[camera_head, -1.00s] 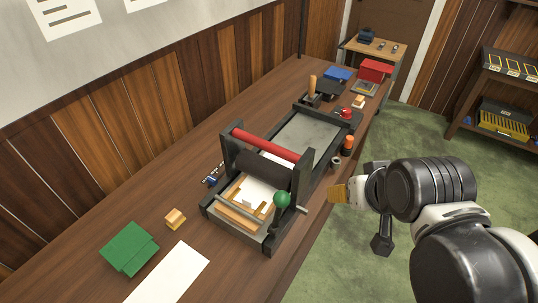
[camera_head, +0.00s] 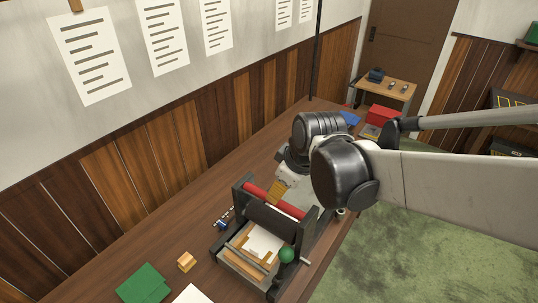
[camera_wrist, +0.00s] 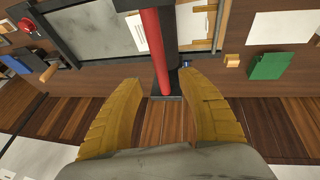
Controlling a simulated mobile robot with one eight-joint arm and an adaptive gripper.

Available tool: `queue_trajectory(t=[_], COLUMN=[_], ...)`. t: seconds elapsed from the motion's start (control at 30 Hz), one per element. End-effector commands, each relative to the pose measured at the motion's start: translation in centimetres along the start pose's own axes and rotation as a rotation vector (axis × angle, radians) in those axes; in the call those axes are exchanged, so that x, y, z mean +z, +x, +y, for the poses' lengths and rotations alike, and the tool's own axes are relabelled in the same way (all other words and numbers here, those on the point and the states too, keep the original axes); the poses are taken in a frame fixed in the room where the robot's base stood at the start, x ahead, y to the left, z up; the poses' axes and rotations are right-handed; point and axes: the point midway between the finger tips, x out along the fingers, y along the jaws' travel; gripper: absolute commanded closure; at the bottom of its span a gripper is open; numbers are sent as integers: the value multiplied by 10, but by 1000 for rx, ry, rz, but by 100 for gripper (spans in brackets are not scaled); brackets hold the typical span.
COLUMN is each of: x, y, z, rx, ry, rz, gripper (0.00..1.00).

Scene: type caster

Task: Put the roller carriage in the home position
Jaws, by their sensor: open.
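The roller carriage is a dark frame with a red crossbar (camera_head: 288,208) and a dark roller (camera_head: 268,219). It stands over the near part of the press, next to the wooden frame and white sheet (camera_head: 262,243). A green ball knob (camera_head: 286,255) is on the near side. My gripper (camera_head: 277,190) has yellow fingers and is open, close to the crossbar's far-left side. In the wrist view the red crossbar (camera_wrist: 155,45) runs between the open fingertips (camera_wrist: 158,82). I cannot tell whether they touch it. My arm hides much of the press's far bed.
A wooden block (camera_head: 186,262) and a green pad (camera_head: 145,284) lie at the near left. Small blue-and-dark items (camera_head: 224,220) lie left of the carriage. A red box (camera_head: 381,114) stands at the far end. The bench left of the press is mostly clear.

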Motion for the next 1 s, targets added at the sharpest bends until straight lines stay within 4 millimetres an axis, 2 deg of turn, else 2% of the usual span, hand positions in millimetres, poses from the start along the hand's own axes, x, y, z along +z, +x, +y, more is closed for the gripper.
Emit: queue_trajectory(t=[0.3, 0.5, 0.67, 0.9, 0.93, 1.0], x=[2, 1, 1, 1, 1, 1], y=[64, 92, 100, 100, 100, 100], z=[0, 0, 0, 0, 0, 0], rx=[1, 2, 2, 2, 2, 2], ry=[3, 3, 3, 4, 4, 4], rz=[0, 0, 0, 0, 0, 0], gripper=[54, 54, 54, 54, 58, 80])
